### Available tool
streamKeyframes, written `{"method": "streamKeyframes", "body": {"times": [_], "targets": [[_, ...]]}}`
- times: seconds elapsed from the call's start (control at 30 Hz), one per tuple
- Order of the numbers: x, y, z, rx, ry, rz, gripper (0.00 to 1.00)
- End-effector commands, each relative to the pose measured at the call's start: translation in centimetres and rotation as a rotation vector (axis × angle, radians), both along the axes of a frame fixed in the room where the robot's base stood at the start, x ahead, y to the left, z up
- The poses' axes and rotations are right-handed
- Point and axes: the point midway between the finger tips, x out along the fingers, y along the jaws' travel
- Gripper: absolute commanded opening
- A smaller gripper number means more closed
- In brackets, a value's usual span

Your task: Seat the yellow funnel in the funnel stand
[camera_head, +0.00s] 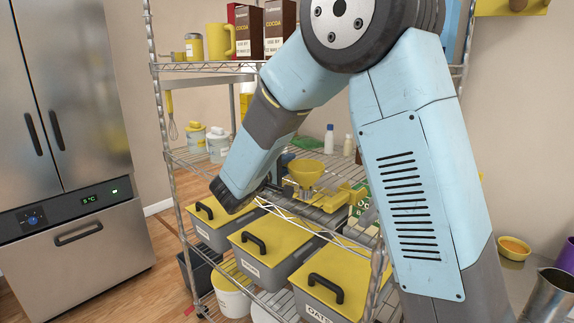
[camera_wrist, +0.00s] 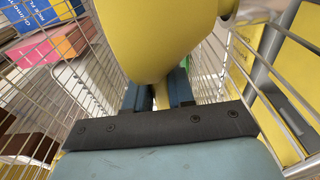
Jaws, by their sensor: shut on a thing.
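The yellow funnel (camera_head: 306,171) is upright above the middle shelf of the wire rack in the head view. In the wrist view the funnel (camera_wrist: 150,40) fills the upper middle, its wide cone close to the camera. My gripper (camera_wrist: 160,97) is shut on the funnel, its two dark blue fingers either side of the lower part. In the head view my gripper (camera_head: 284,172) reaches the funnel from the left. Greyish parts show just under the funnel, but I cannot tell whether they are the funnel stand or whether the funnel touches them.
The wire rack (camera_head: 205,156) surrounds my gripper, with a shelf above. Grey bins with yellow lids (camera_head: 268,240) stand below. Yellow-lidded tubs (camera_head: 217,141) stand left, white bottles (camera_head: 329,138) behind, and a green box (camera_head: 358,200) to the right of the funnel.

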Motion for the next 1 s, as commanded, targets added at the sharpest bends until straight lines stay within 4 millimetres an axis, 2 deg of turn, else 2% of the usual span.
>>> {"method": "streamKeyframes", "body": {"times": [0.53,0.83,0.87,1.0], "targets": [[0.0,0.0,-1.2,-0.001,0.001,0.000,0.00],[0.0,0.0,-1.2,0.000,0.000,0.000,0.00],[0.0,0.0,-1.2,0.000,0.000,0.000,0.26],[0.0,0.0,-1.2,0.000,0.000,0.000,0.40]]}}
